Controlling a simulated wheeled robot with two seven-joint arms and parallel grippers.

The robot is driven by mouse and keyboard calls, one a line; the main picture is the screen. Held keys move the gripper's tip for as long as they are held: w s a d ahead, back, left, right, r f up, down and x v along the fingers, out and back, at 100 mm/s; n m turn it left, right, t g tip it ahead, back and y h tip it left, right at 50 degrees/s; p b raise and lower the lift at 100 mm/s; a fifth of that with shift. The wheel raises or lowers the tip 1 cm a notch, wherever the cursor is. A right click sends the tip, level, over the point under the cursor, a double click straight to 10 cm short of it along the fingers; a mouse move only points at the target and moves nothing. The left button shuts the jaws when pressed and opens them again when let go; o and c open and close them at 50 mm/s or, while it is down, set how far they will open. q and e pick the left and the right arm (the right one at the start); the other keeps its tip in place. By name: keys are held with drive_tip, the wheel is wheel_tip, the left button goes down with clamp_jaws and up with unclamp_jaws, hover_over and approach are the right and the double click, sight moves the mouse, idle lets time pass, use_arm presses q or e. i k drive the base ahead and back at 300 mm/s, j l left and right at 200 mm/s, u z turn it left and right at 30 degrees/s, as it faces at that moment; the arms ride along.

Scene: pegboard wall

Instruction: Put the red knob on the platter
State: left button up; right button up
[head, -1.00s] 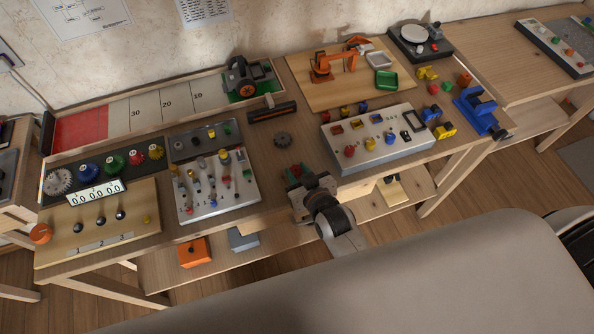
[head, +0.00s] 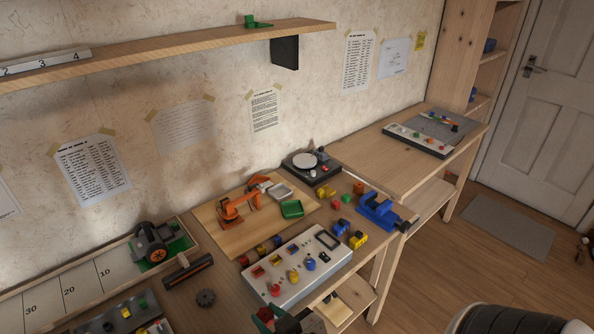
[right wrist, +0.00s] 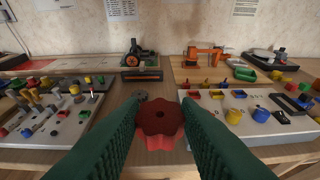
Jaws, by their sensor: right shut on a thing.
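The red knob (right wrist: 160,122) is a lobed, flower-shaped piece with a small hole in its middle. My right gripper (right wrist: 158,130) has its green fingers on either side of the knob and is shut on it, above the front part of the bench. In the head view my right gripper (head: 272,318) shows only at the bottom edge, in front of the grey control panel. The platter (head: 304,160) is a pale round disc on a dark turntable base (head: 322,176) at the back right of the bench, well away from the gripper. My left gripper is not in view.
The grey panel (head: 283,292) with coloured knobs lies between gripper and turntable. An orange toy arm (head: 238,207) on a wooden board, a green tray (head: 292,209) and a blue vise (head: 378,208) stand near. A shelf (head: 170,52) hangs on the wall.

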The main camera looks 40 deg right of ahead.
sight(306, 160)
drive_tip(key=i+l+u, duration=0.2)
drive_tip(key=l, duration=1.05)
drive_tip(key=k+l+u, duration=0.2)
drive_tip(key=l, duration=1)
drive_tip(key=l+u, duration=0.2)
drive_tip(key=l, duration=1.05)
